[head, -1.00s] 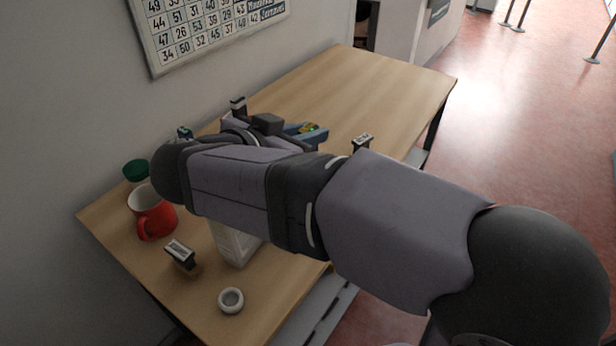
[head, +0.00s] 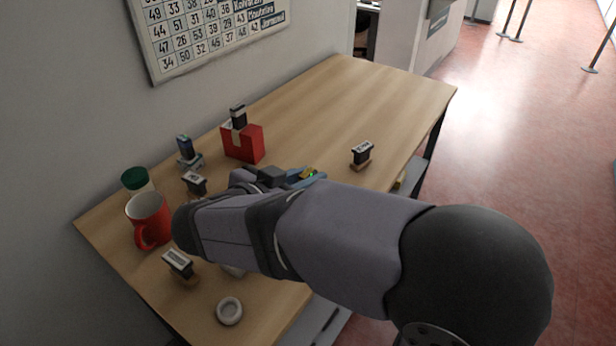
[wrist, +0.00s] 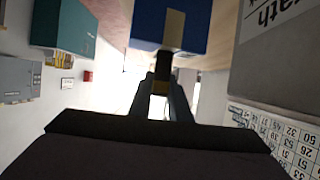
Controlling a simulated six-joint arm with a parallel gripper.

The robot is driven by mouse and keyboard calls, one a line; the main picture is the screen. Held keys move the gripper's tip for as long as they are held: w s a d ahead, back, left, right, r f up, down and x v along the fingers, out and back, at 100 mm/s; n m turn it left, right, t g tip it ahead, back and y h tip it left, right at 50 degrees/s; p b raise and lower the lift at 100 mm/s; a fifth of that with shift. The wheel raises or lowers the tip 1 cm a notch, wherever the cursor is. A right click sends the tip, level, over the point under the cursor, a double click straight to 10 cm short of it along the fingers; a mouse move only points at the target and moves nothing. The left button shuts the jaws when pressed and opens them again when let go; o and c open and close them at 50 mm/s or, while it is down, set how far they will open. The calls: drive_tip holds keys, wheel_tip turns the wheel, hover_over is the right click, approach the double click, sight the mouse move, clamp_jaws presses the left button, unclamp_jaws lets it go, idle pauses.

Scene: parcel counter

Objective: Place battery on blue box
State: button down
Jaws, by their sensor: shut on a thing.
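My gripper (head: 305,176) is over the middle of the wooden counter, largely hidden behind my arm in the head view. In the wrist view my gripper (wrist: 162,92) is shut on the battery (wrist: 160,77), which looks dark with a gold band. The blue box (wrist: 146,24), with a tan tape strip, shows just beyond the battery at the top of that view. I cannot tell whether they touch.
A red box (head: 242,146) with a dark stamp on it stands by the wall. The far counter (head: 365,95) is clear.

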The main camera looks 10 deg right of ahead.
drive_tip(key=shift+f, duration=0.1)
drive_tip(key=c, duration=1.6)
unclamp_jaws()
drive_tip(key=shift+c, duration=0.2)
drive_tip(key=shift+r, duration=0.2)
drive_tip(key=shift+s+a+r, duration=0.1)
drive_tip(key=shift+s+a, duration=0.1)
drive_tip(key=shift+a, duration=0.1)
drive_tip(key=v, duration=1.1)
drive_tip(key=shift+s+r, duration=0.1)
drive_tip(key=shift+r, duration=0.05)
